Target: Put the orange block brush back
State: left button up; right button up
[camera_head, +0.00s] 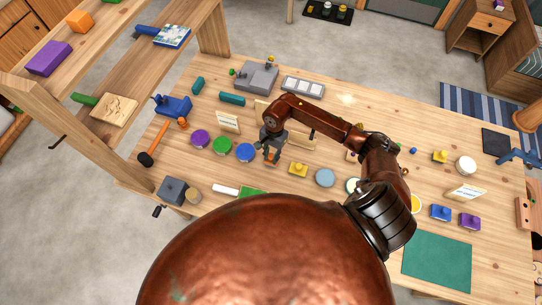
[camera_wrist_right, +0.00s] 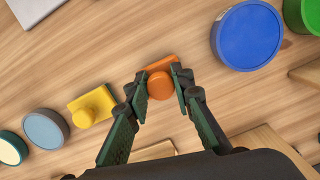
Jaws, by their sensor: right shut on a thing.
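The orange block brush (camera_wrist_right: 160,85), a flat block with a round knob, is between the fingertips of my right gripper (camera_wrist_right: 160,88) in the right wrist view. The fingers are shut on its knob, with the block showing beyond them. In the head view my right gripper (camera_head: 271,155) points down over the middle of the table, between the blue round tin and a yellow block brush (camera_head: 298,169). The gripper largely hides the brush there. Whether the brush touches the table is hard to tell. My left gripper is not in view.
Purple (camera_head: 200,138), green (camera_head: 222,145) and blue (camera_head: 245,152) round tins stand left of the gripper. A grey-blue tin (camera_head: 325,177) is to the right. Blue (camera_head: 441,212) and purple (camera_head: 470,221) block brushes stand near a green mat (camera_head: 437,261). A small sign (camera_head: 228,122) stands behind the tins.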

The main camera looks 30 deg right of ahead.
jog(key=shift+f, duration=0.1)
jog(key=shift+f, duration=0.15)
jog(key=o, duration=1)
jog(key=shift+r, duration=0.5)
jog(key=shift+w+d+r+b, duration=0.1)
jog(key=shift+d+r+b, duration=0.2)
jog(key=shift+r, duration=1.6)
jog(key=shift+w+d+r+b, duration=0.15)
jog(key=shift+r+b, duration=0.2)
jog(key=shift+r, duration=1.6)
jog(key=shift+w+d+r+b, duration=0.1)
jog(key=shift+d+r+b, duration=0.2)
jog(key=shift+r, duration=1.6)
jog(key=shift+a, duration=0.1)
